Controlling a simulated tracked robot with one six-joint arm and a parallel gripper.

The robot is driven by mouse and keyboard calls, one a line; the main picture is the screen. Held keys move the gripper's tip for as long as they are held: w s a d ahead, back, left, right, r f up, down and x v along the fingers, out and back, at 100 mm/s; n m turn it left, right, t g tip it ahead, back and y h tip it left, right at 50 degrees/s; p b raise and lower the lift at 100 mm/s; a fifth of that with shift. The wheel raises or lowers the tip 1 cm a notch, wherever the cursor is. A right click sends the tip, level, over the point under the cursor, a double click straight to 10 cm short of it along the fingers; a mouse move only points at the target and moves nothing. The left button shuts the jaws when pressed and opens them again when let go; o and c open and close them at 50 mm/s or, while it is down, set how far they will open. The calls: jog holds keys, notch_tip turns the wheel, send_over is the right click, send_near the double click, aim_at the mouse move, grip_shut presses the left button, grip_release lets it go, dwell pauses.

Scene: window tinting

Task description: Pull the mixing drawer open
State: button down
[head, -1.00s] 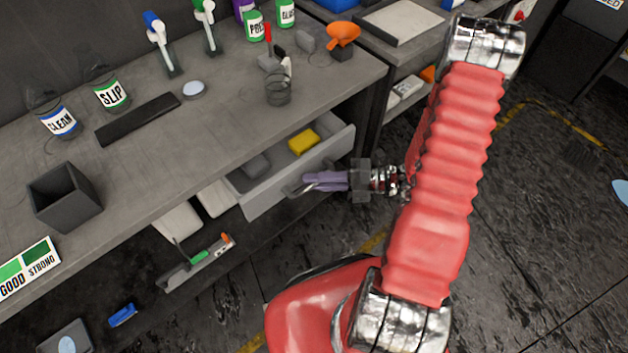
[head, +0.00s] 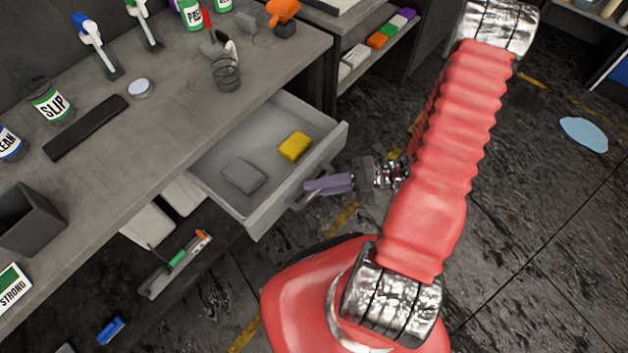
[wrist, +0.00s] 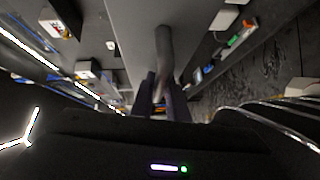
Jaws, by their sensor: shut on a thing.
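The mixing drawer (head: 262,222) stands well out from under the grey workbench in the head view. Inside it lie a yellow block (head: 295,146) and a grey block (head: 243,176), apart from each other. My gripper (head: 310,188), with purple fingers, is at the drawer's front and shut on its handle. In the wrist view the handle (wrist: 164,50) is a dark bar running down between the two fingers (wrist: 160,95). The drawer front (wrist: 125,35) fills the area beside it. The exact finger contact is small and partly hidden.
A low tray with tools (head: 175,265) is below the bench. A light blue patch (head: 584,134) lies on the otherwise open floor at right.

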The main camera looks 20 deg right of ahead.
jog(key=shift+s+a+f, duration=0.1)
jog(key=shift+s+f, duration=0.05)
jog(key=shift+s, duration=0.05)
jog(key=c, duration=1.7)
grip_release()
jog(key=shift+w, duration=0.15)
jog(key=v, duration=1.4)
